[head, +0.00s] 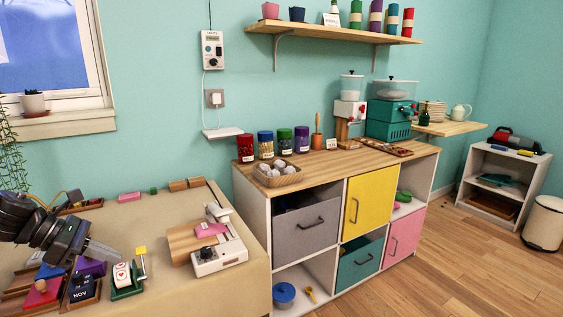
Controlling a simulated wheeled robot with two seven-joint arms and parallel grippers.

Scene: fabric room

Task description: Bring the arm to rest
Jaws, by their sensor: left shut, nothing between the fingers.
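My left gripper (103,250) comes in from the left edge of the head view. It is shut and empty, above the left part of the tan-covered table (150,212). Its fingers point right, close to a purple block (90,267) and a small holder with a heart-marked card (122,275). I cannot tell whether it touches any of them. My right gripper is not in view.
A sewing-machine-like white device (218,257) stands on the table's right side. A dark blue box (81,289) and a red piece (42,292) lie below the gripper. A wooden-topped cabinet (330,165) stands to the right. Floor (460,265) is clear at right.

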